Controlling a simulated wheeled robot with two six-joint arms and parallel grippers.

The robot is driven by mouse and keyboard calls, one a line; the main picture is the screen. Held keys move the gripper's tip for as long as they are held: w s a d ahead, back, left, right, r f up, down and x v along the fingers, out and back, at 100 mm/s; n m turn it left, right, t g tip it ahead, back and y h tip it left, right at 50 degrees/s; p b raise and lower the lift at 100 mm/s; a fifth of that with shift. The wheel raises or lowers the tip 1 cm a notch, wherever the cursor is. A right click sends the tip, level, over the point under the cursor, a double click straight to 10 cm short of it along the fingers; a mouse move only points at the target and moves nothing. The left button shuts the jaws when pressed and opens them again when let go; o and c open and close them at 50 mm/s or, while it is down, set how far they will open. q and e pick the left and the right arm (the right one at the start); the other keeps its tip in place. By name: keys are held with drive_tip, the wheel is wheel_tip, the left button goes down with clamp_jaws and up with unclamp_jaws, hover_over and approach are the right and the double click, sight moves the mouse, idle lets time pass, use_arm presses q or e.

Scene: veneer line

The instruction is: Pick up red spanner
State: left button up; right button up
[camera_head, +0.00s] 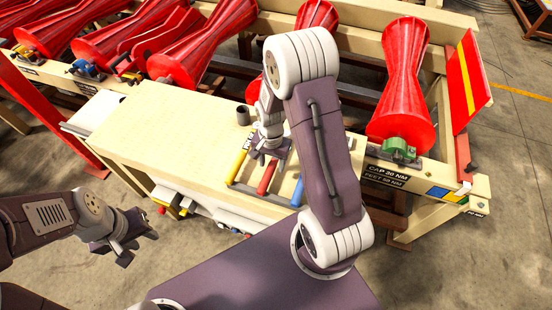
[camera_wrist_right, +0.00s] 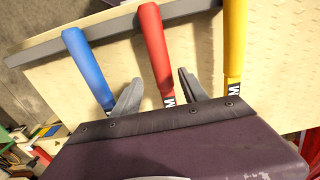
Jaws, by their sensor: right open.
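The red spanner (camera_head: 267,178) lies on the wooden bench between a yellow and a blue one. In the right wrist view the red spanner (camera_wrist_right: 156,50) runs down between the two open fingers of my right gripper (camera_wrist_right: 158,92), apart from both. Its lower end is hidden behind the gripper body. My right gripper (camera_head: 268,149) is over the bench in the head view, above the spanners' far ends. My left gripper (camera_head: 128,240) hangs over the floor at the left, away from the bench, and its finger gap is not clear.
The yellow spanner (camera_wrist_right: 234,40) and blue spanner (camera_wrist_right: 85,62) lie either side of the red one. A dark bar (camera_wrist_right: 115,30) crosses under the handles. A dark cup (camera_head: 243,115) stands on the bench (camera_head: 150,125). Red rollers (camera_head: 402,80) line the frame behind.

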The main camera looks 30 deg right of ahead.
sight(270, 165)
drive_tip(key=f, duration=0.1)
drive_tip(key=w+f, duration=0.1)
drive_tip(key=f+p, duration=0.1)
drive_tip(key=shift+w+f, duration=0.3)
drive_tip(key=shift+w, duration=0.1)
drive_tip(key=shift+s+d+f, duration=0.15)
drive_tip(key=shift+s+f, duration=0.3)
drive_tip(key=shift+s, duration=0.35)
drive_tip(key=c, duration=0.4)
drive_tip(key=shift+w+f, duration=0.1)
drive_tip(key=shift+w, duration=0.35)
clamp_jaws()
use_arm(q)
drive_tip(key=shift+w+d+r, duration=0.15)
drive_tip(key=shift+w+r, duration=0.3)
drive_tip(key=shift+r, duration=0.25)
use_arm(e)
drive_tip(key=shift+s, duration=0.1)
